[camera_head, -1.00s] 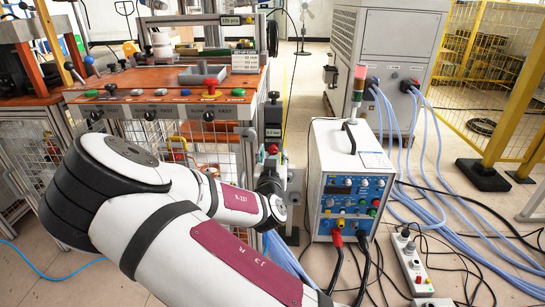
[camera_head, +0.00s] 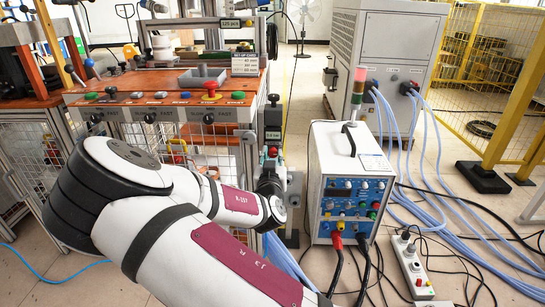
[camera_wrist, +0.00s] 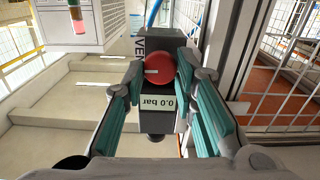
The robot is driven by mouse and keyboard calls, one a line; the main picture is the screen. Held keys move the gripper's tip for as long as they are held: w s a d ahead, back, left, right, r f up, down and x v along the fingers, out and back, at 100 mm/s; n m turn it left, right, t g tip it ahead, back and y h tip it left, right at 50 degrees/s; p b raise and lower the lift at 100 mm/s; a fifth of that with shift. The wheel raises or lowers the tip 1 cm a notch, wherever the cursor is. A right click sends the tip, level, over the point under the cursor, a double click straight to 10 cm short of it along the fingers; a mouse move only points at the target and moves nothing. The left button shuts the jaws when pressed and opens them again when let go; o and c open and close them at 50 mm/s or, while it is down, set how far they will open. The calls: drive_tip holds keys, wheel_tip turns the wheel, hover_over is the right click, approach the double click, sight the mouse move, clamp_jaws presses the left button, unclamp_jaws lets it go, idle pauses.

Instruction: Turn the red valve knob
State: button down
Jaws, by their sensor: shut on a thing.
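The red valve knob (camera_wrist: 158,70) is round with a small white mark at its left side. It sits on a dark valve block (camera_wrist: 160,42) with a label reading "0.0 bar", upside down in the wrist view. My gripper (camera_wrist: 157,66) has its teal-padded fingers on the left and right of the knob, shut on it at the fingertips. In the head view the knob (camera_head: 272,152) is small, low on the dark unit beside the workbench, and my wrist partly hides the gripper there.
The workbench (camera_head: 150,82) with buttons stands left of the valve. A blue-panelled power unit (camera_head: 350,200) stands close on the right, with red and black cables below. A power strip (camera_head: 411,265) and loose cables lie on the floor at right.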

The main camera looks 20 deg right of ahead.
drive_tip(key=n+p, duration=0.1)
drive_tip(key=n, duration=0.3)
drive_tip(key=shift+n, duration=0.4)
drive_tip(key=n+p, duration=0.1)
drive_tip(key=n, duration=0.3)
drive_tip(key=shift+a, duration=0.15)
drive_tip(key=n+p, duration=0.1)
drive_tip(key=n, duration=0.4)
drive_tip(key=shift+f, duration=0.1)
drive_tip(key=shift+w+n+p, duration=0.1)
drive_tip(key=shift+n+p, duration=0.2)
drive_tip(key=shift+n, duration=1.5)
drive_tip(key=shift+f, duration=0.1)
drive_tip(key=c, duration=1.3)
unclamp_jaws()
